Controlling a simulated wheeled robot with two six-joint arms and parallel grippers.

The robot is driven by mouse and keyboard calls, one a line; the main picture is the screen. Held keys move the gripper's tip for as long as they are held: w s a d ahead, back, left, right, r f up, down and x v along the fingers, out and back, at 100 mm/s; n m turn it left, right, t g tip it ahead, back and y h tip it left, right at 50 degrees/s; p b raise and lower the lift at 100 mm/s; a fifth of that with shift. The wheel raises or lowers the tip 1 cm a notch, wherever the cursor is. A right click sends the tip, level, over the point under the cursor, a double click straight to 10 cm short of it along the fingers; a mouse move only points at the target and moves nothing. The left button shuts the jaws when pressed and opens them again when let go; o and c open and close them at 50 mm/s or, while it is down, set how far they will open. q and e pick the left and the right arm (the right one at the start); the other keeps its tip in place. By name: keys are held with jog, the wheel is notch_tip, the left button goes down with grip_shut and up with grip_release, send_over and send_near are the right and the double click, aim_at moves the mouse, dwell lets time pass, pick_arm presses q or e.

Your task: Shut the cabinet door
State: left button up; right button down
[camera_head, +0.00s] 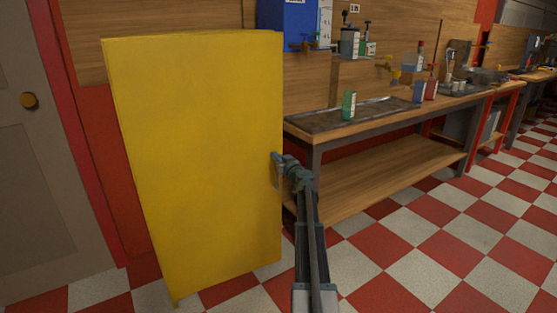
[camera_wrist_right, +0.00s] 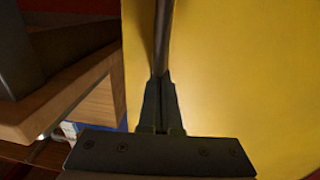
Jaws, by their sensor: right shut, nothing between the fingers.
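The cabinet shows as a tall, plain yellow panel (camera_head: 195,150), which fills the left-middle of the head view. I cannot tell from here how far the door stands open. My right gripper (camera_head: 276,158) is at the panel's right edge, about mid-height. In the right wrist view the fingers of this gripper (camera_wrist_right: 161,100) are shut and empty, in front of the yellow surface (camera_wrist_right: 240,80) near its left edge. A dark upright bar (camera_wrist_right: 163,35) shows beyond the fingertips; whether they touch it is unclear. My left gripper is in neither view.
A wooden workbench (camera_head: 390,185) with a lower shelf stands close to the right of the cabinet, with bottles and a tray on top. A grey door (camera_head: 45,190) with a knob is at the left. Red and white checkered floor (camera_head: 400,260) is clear at the front right.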

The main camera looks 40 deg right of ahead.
aim_at(270, 150)
dwell(0.3)
jog(key=x, duration=0.6)
jog(key=shift+w+d, duration=0.15)
jog(key=shift+w, duration=0.05)
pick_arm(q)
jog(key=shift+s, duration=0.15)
pick_arm(e)
jog(key=shift+r, duration=0.15)
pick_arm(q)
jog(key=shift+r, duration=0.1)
pick_arm(e)
jog(key=shift+w+d, duration=0.15)
jog(key=shift+w, duration=0.05)
jog(key=shift+s, duration=0.5)
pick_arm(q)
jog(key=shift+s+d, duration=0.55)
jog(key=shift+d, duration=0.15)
pick_arm(e)
jog(key=d+v, duration=0.1)
jog(key=v, duration=1.3)
jog(key=shift+s, duration=0.55)
